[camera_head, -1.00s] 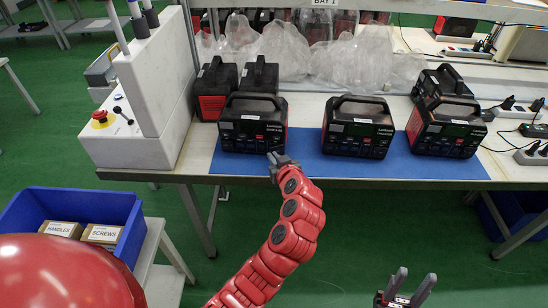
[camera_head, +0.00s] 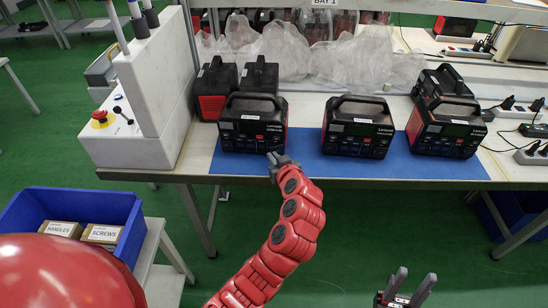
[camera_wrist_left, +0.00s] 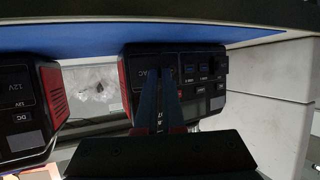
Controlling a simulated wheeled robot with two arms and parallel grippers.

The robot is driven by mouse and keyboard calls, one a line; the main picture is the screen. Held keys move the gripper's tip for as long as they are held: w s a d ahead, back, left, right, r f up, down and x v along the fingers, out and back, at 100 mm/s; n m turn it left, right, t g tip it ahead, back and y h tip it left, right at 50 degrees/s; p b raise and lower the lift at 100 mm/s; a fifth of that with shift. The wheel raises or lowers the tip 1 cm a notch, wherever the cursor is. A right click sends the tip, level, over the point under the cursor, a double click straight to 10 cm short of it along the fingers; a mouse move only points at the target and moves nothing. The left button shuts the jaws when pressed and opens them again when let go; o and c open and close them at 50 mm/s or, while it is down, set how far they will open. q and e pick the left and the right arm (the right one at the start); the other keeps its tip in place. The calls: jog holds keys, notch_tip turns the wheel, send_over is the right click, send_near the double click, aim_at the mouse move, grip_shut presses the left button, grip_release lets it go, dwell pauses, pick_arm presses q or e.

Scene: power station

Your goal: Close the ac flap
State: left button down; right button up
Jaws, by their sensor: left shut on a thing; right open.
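The left power station (camera_head: 252,124), black with red sides and a top handle, stands on the blue mat. My left gripper (camera_head: 282,160) is at the lower right of its front. In the left wrist view the power station (camera_wrist_left: 208,100) appears upside down. There my dark fingers (camera_wrist_left: 160,76) are shut against the front panel, beside the "AC" label, on what appears to be the AC flap. The fingers mostly cover the flap, so its angle cannot be told. My right gripper (camera_head: 408,290) is open and empty, low in the head view, away from the table.
Another power station (camera_head: 358,127) stands right of it on the blue mat (camera_head: 300,165), and more stand at the right. Two black units stand behind. A white console (camera_head: 150,100) with a red button is at the left. A blue bin (camera_head: 118,208) holds boxes.

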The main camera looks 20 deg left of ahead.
pick_arm(q)
jog(key=shift+a, duration=0.1)
dwell(0.4)
jog(key=shift+a+r+m+t+h+p, duration=0.1)
jog(key=shift+a+m+t+h+p, duration=0.45)
jog(key=shift+m+h, duration=0.3)
jog(key=m+h+p, duration=0.1)
jog(key=h+p, duration=0.1)
jog(key=w+a+m+t+h+p, duration=0.1)
jog(key=m+p, duration=0.1)
jog(key=p, duration=0.1)
jog(key=shift+r+h+p, duration=0.1)
jog(key=shift+h+p, duration=0.2)
jog(key=shift+h, duration=0.05)
jog(key=shift+m+t, duration=0.25)
jog(key=c, duration=1)
grip_release()
